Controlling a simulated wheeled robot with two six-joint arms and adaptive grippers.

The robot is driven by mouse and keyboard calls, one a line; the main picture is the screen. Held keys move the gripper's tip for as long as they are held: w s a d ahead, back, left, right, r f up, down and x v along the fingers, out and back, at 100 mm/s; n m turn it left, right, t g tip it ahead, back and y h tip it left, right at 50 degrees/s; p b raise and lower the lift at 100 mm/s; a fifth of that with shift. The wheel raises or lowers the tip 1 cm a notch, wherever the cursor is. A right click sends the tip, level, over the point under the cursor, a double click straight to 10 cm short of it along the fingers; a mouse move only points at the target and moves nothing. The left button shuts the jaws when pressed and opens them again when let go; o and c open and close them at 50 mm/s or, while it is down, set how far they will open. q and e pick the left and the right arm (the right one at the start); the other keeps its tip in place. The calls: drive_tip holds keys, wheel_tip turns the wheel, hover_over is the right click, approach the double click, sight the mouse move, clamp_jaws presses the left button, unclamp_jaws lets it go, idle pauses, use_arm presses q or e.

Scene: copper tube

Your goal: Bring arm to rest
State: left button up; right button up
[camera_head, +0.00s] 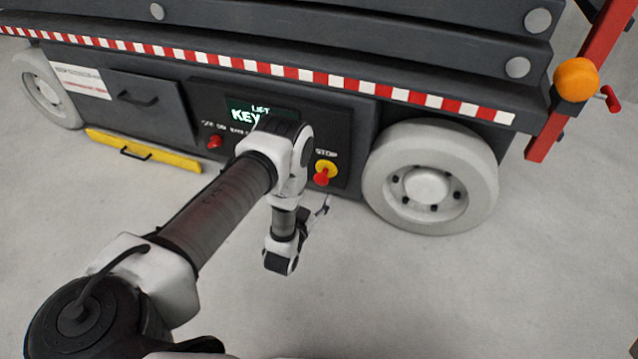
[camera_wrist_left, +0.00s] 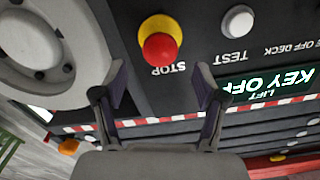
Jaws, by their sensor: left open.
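My left arm reaches in from the lower left in the head view. Its gripper (camera_head: 324,206) is small there, in front of the control panel and below the stop button. In the left wrist view the left gripper (camera_wrist_left: 164,82) is open, with two dark fingers apart and nothing between them. A red stop button on a yellow base (camera_wrist_left: 160,42) shows beyond the fingers, apart from them; it also shows in the head view (camera_head: 323,174). My right gripper is in neither view.
The dark lift machine's control panel has a lit display (camera_wrist_left: 275,85) reading "LIFT KEY OFF", partly hidden by my arm in the head view. A pale wheel (camera_head: 430,185) stands right of the panel. A yellow step (camera_head: 145,150) is at left. Grey floor (camera_head: 450,290) lies clear in front.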

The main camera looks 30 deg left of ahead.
use_arm(q)
drive_tip(key=shift+v, duration=0.8)
drive_tip(key=d+r+g+h+p, duration=0.2)
drive_tip(key=d+r+p, duration=0.5)
drive_tip(key=r, duration=0.3)
drive_tip(key=s+d+f+g+h+p, duration=0.15)
drive_tip(key=s+g, duration=0.35)
drive_tip(key=s, duration=0.5)
drive_tip(key=s+d+f+g+b, duration=0.1)
drive_tip(key=s+d+f+g, duration=0.15)
drive_tip(key=s+g, duration=0.55)
drive_tip(key=s+d+f+g+h+p, duration=0.1)
drive_tip(key=s+f+g, duration=0.15)
drive_tip(key=s, duration=0.95)
wheel_tip(320, 180, up, 38)
drive_tip(key=p, duration=3.8)
drive_tip(key=shift+r+n, duration=0.2)
drive_tip(key=shift+n, duration=0.2)
